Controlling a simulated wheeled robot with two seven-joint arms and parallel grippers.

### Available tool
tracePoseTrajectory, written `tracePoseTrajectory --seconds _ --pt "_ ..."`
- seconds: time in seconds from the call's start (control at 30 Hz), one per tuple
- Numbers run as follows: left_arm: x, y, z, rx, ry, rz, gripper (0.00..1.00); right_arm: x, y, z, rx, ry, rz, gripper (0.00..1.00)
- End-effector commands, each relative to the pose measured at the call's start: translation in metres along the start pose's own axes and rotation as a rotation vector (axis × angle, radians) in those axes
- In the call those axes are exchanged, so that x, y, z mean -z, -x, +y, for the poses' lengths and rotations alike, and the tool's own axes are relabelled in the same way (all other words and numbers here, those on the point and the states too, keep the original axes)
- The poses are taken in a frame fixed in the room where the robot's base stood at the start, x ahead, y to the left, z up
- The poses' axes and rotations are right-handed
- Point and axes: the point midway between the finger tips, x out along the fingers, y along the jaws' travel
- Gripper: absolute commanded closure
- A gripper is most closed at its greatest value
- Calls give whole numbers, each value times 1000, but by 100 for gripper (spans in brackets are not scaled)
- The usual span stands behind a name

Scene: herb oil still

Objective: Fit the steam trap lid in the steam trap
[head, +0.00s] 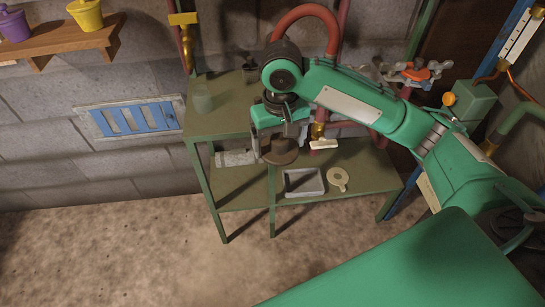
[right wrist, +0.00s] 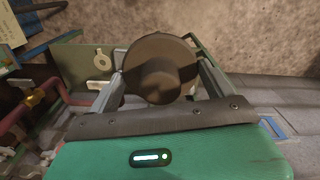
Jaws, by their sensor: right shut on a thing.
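A dark brown round lid (head: 280,153) with a thick knob hangs below my right gripper (head: 287,132) in the head view. I take it for the steam trap lid. The right gripper is shut on it; in the right wrist view the lid (right wrist: 160,55) sits between the two fingers, its knob towards the camera. In the head view the lid is in front of the green stand, and its exact height above the lower shelf is hard to judge. I cannot pick out the steam trap with certainty; my right arm hides part of the stand. My left gripper is not in view.
The lower shelf holds a grey tray (head: 304,183), a beige ring with a tab (head: 338,180) and a grey block (head: 236,158). Red pipes (head: 306,12) and an orange valve wheel (head: 415,73) are near my arm.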

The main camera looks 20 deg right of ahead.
Motion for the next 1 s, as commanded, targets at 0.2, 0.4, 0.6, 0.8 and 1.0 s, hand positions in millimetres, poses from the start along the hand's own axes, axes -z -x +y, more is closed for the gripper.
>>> tracePoseTrajectory --seconds 0.2,0.4,0.6,0.8,1.0 --pt "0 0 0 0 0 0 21 -3 27 -2 -7 80 14 52" --pt "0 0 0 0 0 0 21 -3 26 -4 -7 87 14 52" --pt "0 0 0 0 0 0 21 -4 25 -2 -5 79 10 52" --pt "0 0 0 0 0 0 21 -4 24 1 -1 67 6 52" --pt "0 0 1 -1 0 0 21 -4 22 3 2 58 1 52"
